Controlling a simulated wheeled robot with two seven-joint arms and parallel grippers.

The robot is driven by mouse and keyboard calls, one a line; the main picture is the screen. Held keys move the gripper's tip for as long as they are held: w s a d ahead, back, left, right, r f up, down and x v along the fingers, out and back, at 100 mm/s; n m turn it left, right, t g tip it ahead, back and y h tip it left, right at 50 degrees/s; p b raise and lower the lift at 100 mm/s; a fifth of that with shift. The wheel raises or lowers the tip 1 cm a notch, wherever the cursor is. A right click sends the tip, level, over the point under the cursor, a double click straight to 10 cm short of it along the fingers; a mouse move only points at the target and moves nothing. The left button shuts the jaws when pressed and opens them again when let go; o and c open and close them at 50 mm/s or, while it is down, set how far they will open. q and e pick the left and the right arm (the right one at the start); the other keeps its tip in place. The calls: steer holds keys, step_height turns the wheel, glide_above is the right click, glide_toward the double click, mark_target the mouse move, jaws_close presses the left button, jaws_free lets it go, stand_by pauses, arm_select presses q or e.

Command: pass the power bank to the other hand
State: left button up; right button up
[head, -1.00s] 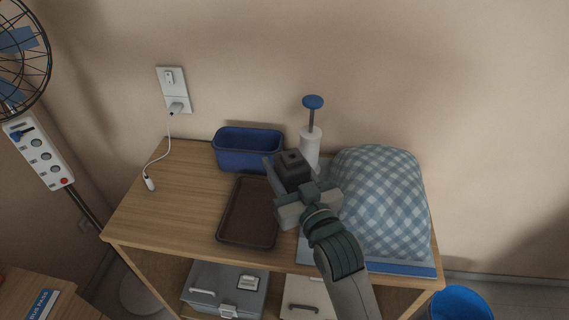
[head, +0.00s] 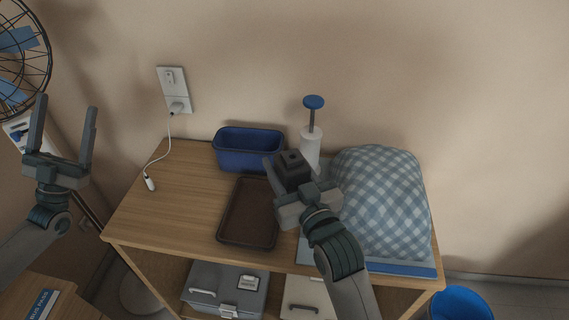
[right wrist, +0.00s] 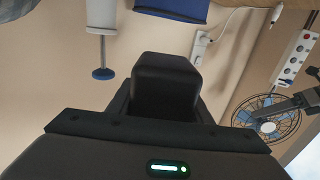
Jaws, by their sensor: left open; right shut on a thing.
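The power bank (head: 294,170) is a dark, boxy block. My right gripper (head: 287,176) is shut on it and holds it up in front of the dresser-like shelf unit. It also shows as a black block (right wrist: 166,85) in the middle of the right wrist view. My left gripper (head: 66,106) is open and empty at the left of the head view, fingers pointing up, well apart from the power bank. Part of my left arm shows at the right edge of the right wrist view.
A fan (head: 18,60) and a power strip stand at left. Open air lies between my grippers.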

arm_select(q)
steer(key=s+d+f+g+y, duration=0.1)
steer(key=s+d+f+y, duration=0.1)
steer(key=s+d+f, duration=0.65)
steer(key=s+d+f+g+y, duration=0.15)
steer(key=s+f, duration=0.35)
steer(key=f, duration=0.9)
steer(key=s+d+f+g+y, duration=0.2)
steer(key=s+d+f+y, duration=0.15)
steer(key=s+f, duration=0.55)
steer(key=s+d+f+n+g, duration=0.1)
steer(key=d+f+g, duration=0.2)
steer(key=f, duration=0.9)
steer(key=d+f+n+g, duration=0.1)
steer(key=d+f+g, duration=0.15)
steer(key=f, duration=0.85)
steer(key=s+d+f+n+g, duration=0.1)
steer(key=d+f+g, duration=0.25)
steer(key=f, duration=0.85)
steer(key=s+d+f+n+g+y, duration=0.1)
steer(key=s+d+f+n+g, duration=0.1)
steer(key=s+f, duration=0.4)
steer(key=s+d+f+n+g+y, duration=0.1)
steer(key=s+d+f+g, duration=0.3)
steer(key=f, duration=0.7)
steer(key=s+g, duration=0.2)
steer(key=shift+s+n+g, duration=0.35)
steer(key=shift+s+n, duration=0.05)
